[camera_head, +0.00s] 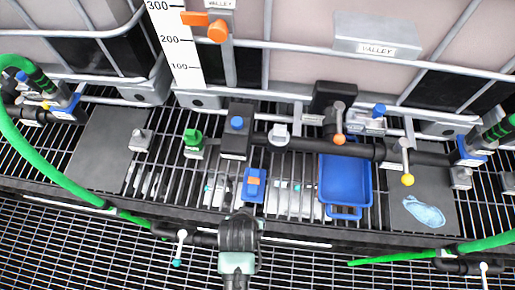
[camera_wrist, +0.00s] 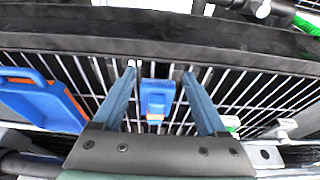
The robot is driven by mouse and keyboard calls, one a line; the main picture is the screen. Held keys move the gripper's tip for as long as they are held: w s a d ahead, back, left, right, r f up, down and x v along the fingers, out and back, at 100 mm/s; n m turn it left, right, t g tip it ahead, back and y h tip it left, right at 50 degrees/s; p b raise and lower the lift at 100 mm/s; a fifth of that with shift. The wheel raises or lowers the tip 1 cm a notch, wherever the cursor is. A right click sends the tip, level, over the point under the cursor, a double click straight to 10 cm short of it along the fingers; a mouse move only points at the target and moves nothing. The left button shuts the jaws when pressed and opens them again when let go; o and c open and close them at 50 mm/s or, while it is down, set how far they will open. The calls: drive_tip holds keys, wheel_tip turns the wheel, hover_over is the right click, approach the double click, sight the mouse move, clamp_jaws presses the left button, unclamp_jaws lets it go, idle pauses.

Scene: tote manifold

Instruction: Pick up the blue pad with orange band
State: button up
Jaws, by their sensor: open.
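The blue pad with orange band (camera_head: 253,186) lies on the grating, left of the blue tray in the head view. In the wrist view the blue pad (camera_wrist: 157,98) shows between my two fingers, with its orange band toward the palm. My gripper (camera_wrist: 159,76) is open, with a blue-grey finger on each side of the pad and a visible gap to each. Nothing is held. How far the fingertips stand above the pad is hard to tell. In the head view my dark wrist is just in front of the pad, and the fingers are hard to make out.
A blue tray (camera_head: 345,182) stands right of the pad; its orange-edged rim (camera_wrist: 35,82) shows at left in the wrist view. A black pipe (camera_head: 320,146) with valves runs behind. A green hose (camera_head: 60,178) curves at left. A dark plate (camera_head: 100,150) lies at left.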

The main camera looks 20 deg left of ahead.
sight(254, 181)
drive_tip(key=w+a, duration=0.1)
drive_tip(key=w, duration=0.2)
drive_tip(key=w+a, duration=0.1)
drive_tip(key=w, duration=0.3)
drive_tip(key=w+a+p, duration=0.1)
drive_tip(key=w, duration=0.2)
drive_tip(key=shift+w+a, duration=0.15)
drive_tip(key=shift+w, duration=0.25)
drive_tip(key=shift+f, duration=0.5)
drive_tip(key=shift+c, duration=0.2)
clamp_jaws()
